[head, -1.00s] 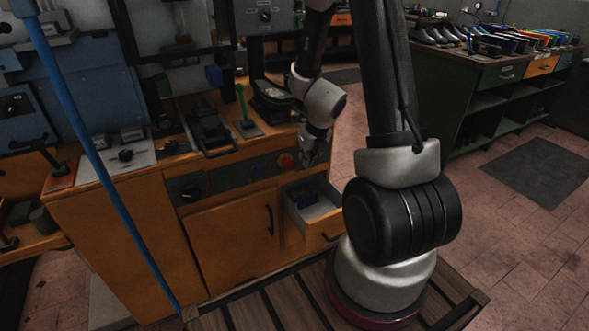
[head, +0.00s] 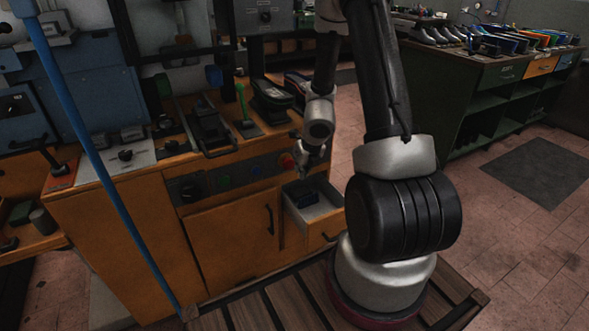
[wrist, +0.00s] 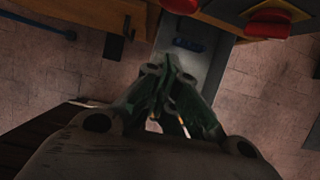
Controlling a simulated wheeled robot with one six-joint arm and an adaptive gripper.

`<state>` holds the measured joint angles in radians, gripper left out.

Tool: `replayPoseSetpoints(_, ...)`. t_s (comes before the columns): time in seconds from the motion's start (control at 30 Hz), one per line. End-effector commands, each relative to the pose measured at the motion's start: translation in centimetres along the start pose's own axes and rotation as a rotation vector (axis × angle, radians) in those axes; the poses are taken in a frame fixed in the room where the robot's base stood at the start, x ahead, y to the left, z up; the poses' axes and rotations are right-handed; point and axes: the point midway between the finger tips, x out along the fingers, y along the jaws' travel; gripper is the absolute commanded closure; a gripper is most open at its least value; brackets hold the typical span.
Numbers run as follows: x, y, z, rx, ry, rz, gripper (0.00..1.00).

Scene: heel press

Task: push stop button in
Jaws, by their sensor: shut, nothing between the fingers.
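The stop button is a red round knob (head: 287,160) at the right end of the control panel on the front of the orange cabinet. It stands out from the panel. My gripper (head: 308,180) is just right of it in the head view, above the open drawer, and looks apart from it. In the wrist view the closed fingertips (wrist: 173,62) meet with nothing between them.
An open drawer (head: 316,212) with a blue item (wrist: 189,45) juts out below the panel. The panel also has a black knob (head: 190,190), a green button (head: 225,178) and a blue button (head: 256,171). A green-handled lever (head: 243,105) stands on the cabinet top.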

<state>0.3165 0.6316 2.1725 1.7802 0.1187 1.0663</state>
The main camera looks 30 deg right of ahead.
Motion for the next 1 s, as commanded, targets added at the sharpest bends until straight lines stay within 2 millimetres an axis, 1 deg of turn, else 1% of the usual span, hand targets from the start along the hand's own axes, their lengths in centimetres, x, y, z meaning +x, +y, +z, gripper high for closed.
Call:
replayPoseSetpoints(0.1,1.1,0.0,-0.1,0.003,0.002,0.001,1.00)
replayPoseSetpoints(0.4,3.2,0.0,0.2,-0.001,-0.001,0.000,1.00)
replayPoseSetpoints(0.67,3.6,0.1,1.4,-0.006,-0.001,0.003,1.00)
replayPoseSetpoints(0.77,3.8,0.1,2.1,-0.007,-0.004,-0.001,1.00)
replayPoseSetpoints(1.0,4.3,0.1,3.1,-0.005,0.000,0.001,1.00)
